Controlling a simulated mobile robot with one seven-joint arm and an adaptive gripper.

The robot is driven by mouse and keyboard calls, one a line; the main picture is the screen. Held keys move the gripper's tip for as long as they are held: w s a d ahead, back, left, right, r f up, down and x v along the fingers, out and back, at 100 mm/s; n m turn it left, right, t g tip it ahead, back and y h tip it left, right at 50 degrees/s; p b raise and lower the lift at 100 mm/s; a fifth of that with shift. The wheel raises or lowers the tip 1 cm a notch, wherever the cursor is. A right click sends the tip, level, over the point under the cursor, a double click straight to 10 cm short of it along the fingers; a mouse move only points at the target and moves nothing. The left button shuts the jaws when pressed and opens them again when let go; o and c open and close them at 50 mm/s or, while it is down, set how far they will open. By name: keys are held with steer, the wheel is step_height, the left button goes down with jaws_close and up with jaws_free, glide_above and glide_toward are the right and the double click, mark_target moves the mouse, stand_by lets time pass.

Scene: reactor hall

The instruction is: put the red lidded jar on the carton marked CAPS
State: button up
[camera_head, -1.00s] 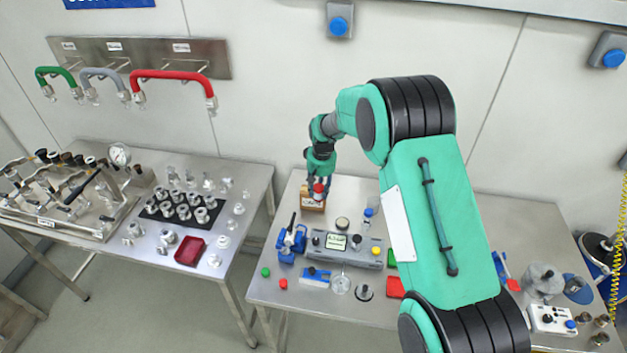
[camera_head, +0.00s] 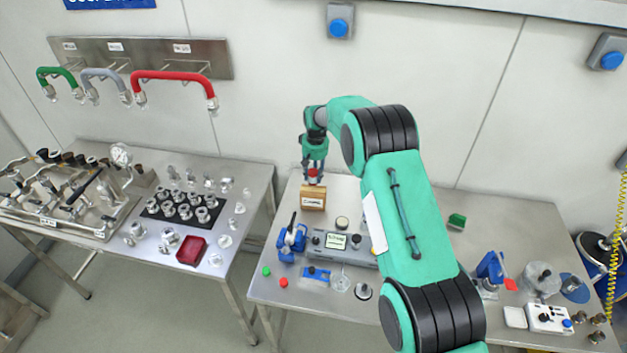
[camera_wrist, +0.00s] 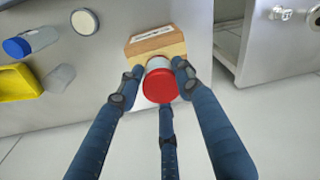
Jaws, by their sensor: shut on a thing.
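The red lidded jar (camera_wrist: 160,87) is between the three fingers of my gripper (camera_wrist: 155,80), which is shut on it. In the wrist view its red lid faces the camera and a strip of its pale body shows. The carton (camera_wrist: 157,44), a tan box with a white label, lies just beyond the jar there. In the head view the carton (camera_head: 313,198) stands at the far left of the right table, its label facing front. The jar (camera_head: 313,176) and my gripper (camera_head: 313,170) show at its top edge. I cannot tell whether jar and carton touch.
A grey device with a display (camera_head: 338,241), a blue clamp-like tool (camera_head: 291,240) and a dark-topped round container (camera_head: 342,222) stand in front of the carton. The left table (camera_head: 245,185) is across a gap. Bare tabletop lies beside the carton.

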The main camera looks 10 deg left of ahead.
mark_target(313, 180)
steer(key=shift+f, duration=0.15)
steer(key=shift+f+p, duration=0.45)
steer(key=shift+f, duration=1.15)
steer(key=shift+f, duration=0.1)
steer(key=o, duration=1.2)
steer(key=shift+f, duration=0.1)
steer(key=r, duration=0.4)
steer(key=r+b, duration=0.1)
steer(key=r, duration=0.3)
steer(key=s+r+b, duration=0.1)
steer(key=r, duration=0.3)
steer(key=shift+d+r, duration=0.15)
steer(key=shift+d, duration=0.2)
